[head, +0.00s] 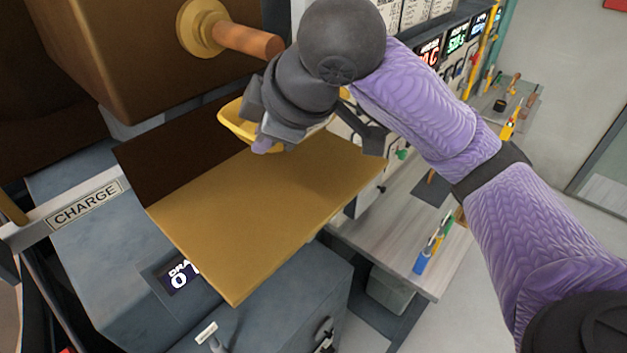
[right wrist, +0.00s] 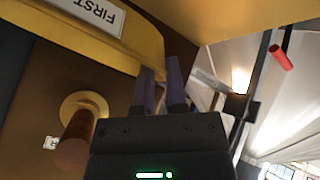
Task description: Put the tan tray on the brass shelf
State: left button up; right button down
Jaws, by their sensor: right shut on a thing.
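The tan tray (head: 236,122) looks yellow in the head view, a shallow dish with a raised rim, partly hidden behind my right gripper (head: 264,143). My right gripper is shut on its edge and holds it over the far part of the brass shelf (head: 235,225). I cannot tell whether the tray touches the shelf. The shelf is a flat golden plate, mostly bare. In the right wrist view my fingers (right wrist: 160,85) meet a golden yellow edge, with a FIRST label (right wrist: 92,10) at upper left. My left gripper is not in view.
A brown housing with a copper knob (head: 245,40) stands close behind my right gripper. A CHARGE sign (head: 85,204) is left of the shelf, and grey machine casing lies below. A workbench (head: 405,215) with small tools is at the right.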

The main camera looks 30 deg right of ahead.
jog(key=f, duration=0.9)
jog(key=shift+s+a, duration=0.2)
jog(key=shift+s, duration=0.15)
jog(key=shift+f, duration=0.25)
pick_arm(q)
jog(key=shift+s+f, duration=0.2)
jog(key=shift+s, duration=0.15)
pick_arm(e)
jog(key=c, duration=0.7)
grip_release()
jog(key=shift+f, duration=0.1)
jog(key=shift+o, duration=0.2)
